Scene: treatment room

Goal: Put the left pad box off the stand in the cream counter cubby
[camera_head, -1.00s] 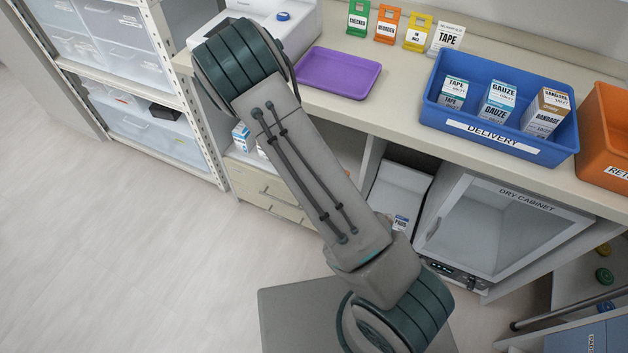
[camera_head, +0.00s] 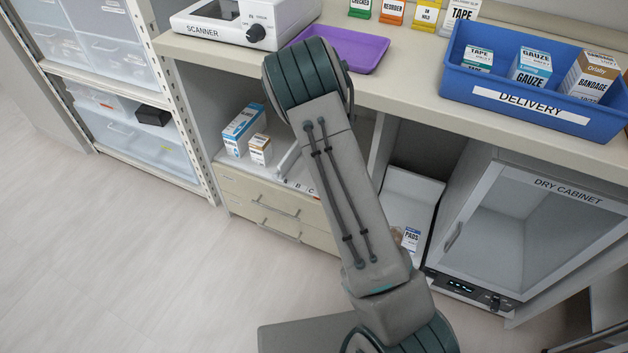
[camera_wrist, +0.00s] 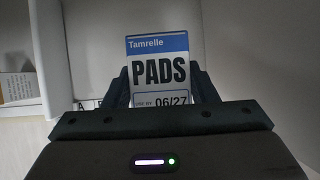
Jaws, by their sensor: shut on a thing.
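In the wrist view my gripper (camera_wrist: 160,90) is shut on a pad box (camera_wrist: 160,70), white with a blue top band and the words Tamrelle and PADS. The box is upright, its label facing the camera; its lower part is hidden behind the gripper. Pale walls and a corner stand behind it. In the head view my arm hides my gripper. A box marked PADS (camera_head: 410,238) shows there at the low end of a white sloped stand (camera_head: 415,190); I cannot tell whether it is the held one. The cream counter (camera_head: 395,97) has an open cubby (camera_head: 221,113) at left.
In the left cubby stand a blue-white box (camera_head: 243,128) and a small brown-white box (camera_head: 260,149), beside a lettered white tray (camera_head: 290,172). Drawers (camera_head: 270,205) lie below. The dry cabinet (camera_head: 520,220) is at right. A purple tray (camera_head: 355,50) and a blue delivery bin (camera_head: 535,105) sit on top.

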